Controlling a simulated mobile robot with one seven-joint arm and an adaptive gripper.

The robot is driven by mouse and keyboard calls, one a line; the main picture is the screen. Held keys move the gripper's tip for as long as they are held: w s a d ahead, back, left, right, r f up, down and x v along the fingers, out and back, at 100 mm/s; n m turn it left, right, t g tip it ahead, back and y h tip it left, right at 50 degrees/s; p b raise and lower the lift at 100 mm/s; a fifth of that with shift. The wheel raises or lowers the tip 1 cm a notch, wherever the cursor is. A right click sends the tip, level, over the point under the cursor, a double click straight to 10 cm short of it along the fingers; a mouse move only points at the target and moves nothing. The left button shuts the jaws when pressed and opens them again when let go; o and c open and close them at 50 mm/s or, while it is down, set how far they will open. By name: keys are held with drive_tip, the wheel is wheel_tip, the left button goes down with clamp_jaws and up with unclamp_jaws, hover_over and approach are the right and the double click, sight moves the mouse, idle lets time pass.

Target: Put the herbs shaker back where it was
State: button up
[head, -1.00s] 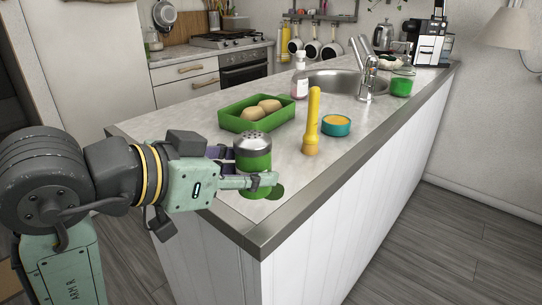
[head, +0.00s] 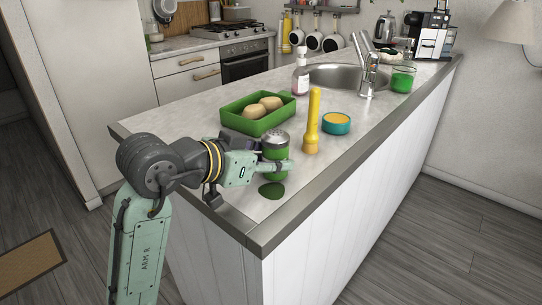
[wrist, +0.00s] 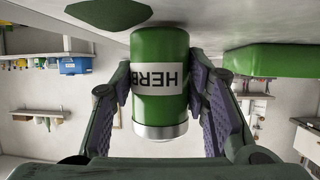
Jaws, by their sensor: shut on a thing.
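The herbs shaker (head: 275,158) is green with a grey perforated top and stands upright near the counter's front corner. My gripper (head: 276,166) is shut on it from the left, one finger on each side. In the wrist view, which is upside down, the shaker (wrist: 160,50) shows its white HERBS label between the two fingers (wrist: 161,85). A dark green round patch (head: 271,190) lies on the counter just in front of the shaker's base; it also shows in the wrist view (wrist: 108,12). I cannot tell whether the base touches the counter.
A green tray (head: 237,122) with brown, potato-like items stands behind the shaker. A yellow pepper-mill-like object (head: 313,120) and a teal bowl (head: 336,125) stand to the right. The counter's edge (head: 255,235) is close in front.

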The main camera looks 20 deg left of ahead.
drive_tip(key=shift+f, duration=0.1)
drive_tip(key=shift+f, duration=0.15)
drive_tip(key=o, duration=1.2)
